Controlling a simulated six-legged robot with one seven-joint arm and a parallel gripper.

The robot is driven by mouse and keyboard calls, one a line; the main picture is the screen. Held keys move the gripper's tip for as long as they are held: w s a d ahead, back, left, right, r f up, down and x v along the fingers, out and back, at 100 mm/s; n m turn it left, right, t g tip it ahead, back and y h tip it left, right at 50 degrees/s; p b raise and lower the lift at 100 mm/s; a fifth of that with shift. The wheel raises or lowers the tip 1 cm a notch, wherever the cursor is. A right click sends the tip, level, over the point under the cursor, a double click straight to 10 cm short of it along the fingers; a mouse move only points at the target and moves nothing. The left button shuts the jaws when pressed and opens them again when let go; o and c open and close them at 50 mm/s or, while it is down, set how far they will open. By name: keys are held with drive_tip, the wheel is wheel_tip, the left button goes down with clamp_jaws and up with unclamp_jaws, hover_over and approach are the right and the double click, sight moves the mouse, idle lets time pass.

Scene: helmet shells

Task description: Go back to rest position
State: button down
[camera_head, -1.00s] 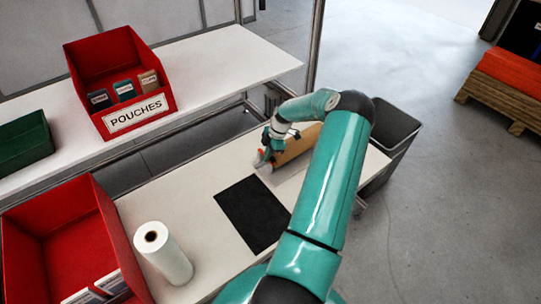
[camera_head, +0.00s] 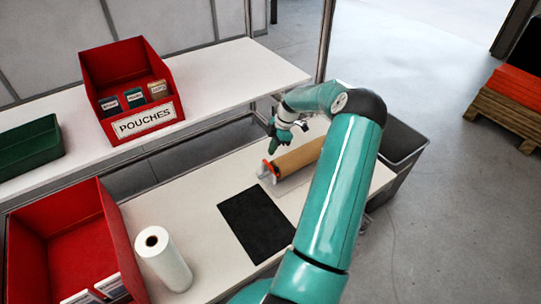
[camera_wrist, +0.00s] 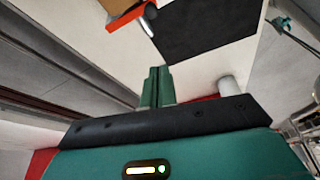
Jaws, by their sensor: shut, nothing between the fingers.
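My gripper (camera_head: 273,150) is in the air above the back part of the workbench, over the left end of the brown roll on its holder. In the wrist view its two green fingers (camera_wrist: 157,86) are together with nothing between them. My teal arm reaches over the bench from the lower right in the head view and hides part of it.
The white bench (camera_head: 205,205) holds a black mat (camera_head: 256,219), a white roll (camera_head: 163,258), a brown roll (camera_head: 302,158) with an orange-red end piece, and a red bin (camera_head: 75,238). Behind, a shelf (camera_head: 225,80) carries the POUCHES bin (camera_head: 125,62) and a green bin (camera_head: 30,152). A grey bin (camera_head: 402,145) stands right.

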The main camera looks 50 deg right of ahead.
idle(0.6)
drive_tip(key=w+a+r+m+g+h, duration=0.1)
drive_tip(key=w+a+r+m+h, duration=0.1)
drive_tip(key=a+r, duration=1.05)
drive_tip(key=w+a+r+m+h, duration=0.2)
drive_tip(key=a+r, duration=0.7)
drive_tip(key=a, duration=0.6)
drive_tip(key=s+a+r+m+t, duration=0.2)
drive_tip(key=s+a+r+m, duration=0.2)
drive_tip(key=s+a, duration=0.5)
drive_tip(key=s+a+r+m+t, duration=0.2)
drive_tip(key=s+a+r+m, duration=0.1)
drive_tip(key=s+a, duration=0.6)
drive_tip(key=shift+a+r+m+t+y, duration=0.3)
drive_tip(key=shift+a+r+m, duration=0.1)
drive_tip(key=shift+a+r, duration=0.3)
